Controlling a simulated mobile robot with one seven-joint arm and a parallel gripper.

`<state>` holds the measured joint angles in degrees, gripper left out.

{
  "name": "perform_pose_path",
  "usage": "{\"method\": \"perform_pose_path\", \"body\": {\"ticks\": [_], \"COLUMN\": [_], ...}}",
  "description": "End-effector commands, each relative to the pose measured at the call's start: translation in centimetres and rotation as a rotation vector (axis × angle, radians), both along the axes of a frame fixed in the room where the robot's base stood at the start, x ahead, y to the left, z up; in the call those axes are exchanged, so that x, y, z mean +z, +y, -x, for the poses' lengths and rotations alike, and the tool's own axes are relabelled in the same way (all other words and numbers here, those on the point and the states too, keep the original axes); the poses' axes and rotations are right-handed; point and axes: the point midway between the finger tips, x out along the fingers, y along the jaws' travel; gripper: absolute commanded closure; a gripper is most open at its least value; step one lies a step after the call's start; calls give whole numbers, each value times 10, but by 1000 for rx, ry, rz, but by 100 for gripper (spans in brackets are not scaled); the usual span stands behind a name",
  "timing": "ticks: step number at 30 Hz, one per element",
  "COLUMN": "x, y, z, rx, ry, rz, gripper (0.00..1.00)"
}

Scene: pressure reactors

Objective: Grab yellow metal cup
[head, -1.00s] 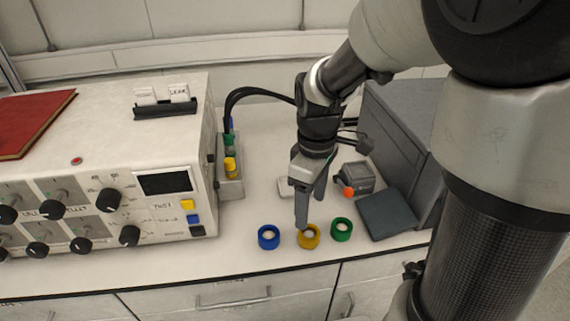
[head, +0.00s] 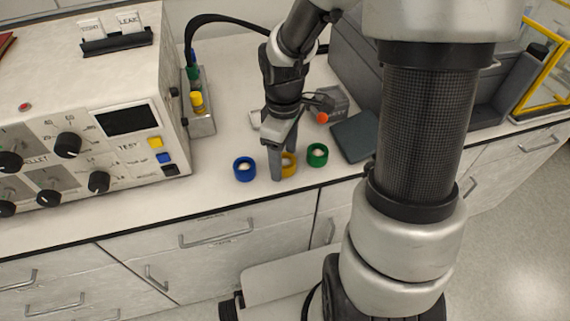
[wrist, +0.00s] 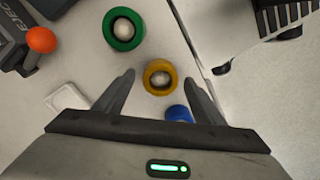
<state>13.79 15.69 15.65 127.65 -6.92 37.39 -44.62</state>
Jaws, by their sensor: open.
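The yellow metal cup (head: 289,165) stands on the white bench near its front edge, between a blue cup (head: 244,169) and a green cup (head: 317,154). In the wrist view the yellow cup (wrist: 160,77) is a ring with a pale round piece inside. My gripper (head: 284,160) is open and points down at the yellow cup; one finger hides part of it in the head view. In the wrist view the fingertips (wrist: 159,77) lie to either side of the cup's near part. I cannot tell whether they touch it.
The green cup (wrist: 124,28) and the partly hidden blue cup (wrist: 178,114) are close on either side. A knobbed control box (head: 100,120) stands at the left, with a rack of coloured pieces (head: 199,115) beside it. A grey device with an orange knob (head: 323,117) is behind right.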

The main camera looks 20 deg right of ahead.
Motion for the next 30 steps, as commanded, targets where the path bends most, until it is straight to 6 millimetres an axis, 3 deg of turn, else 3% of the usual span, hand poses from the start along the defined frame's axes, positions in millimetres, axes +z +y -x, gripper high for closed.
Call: {"method": "perform_pose_path", "body": {"ticks": [2, 10, 19, 30], "x": [0, 0, 8, 78], "y": [0, 0, 0, 0], "z": [0, 0, -1, -1], "rx": [0, 0, -1, 0], "ry": [0, 0, -2, -4], "rz": [0, 0, 0, 1], "gripper": [40, 85, 85, 85]}}
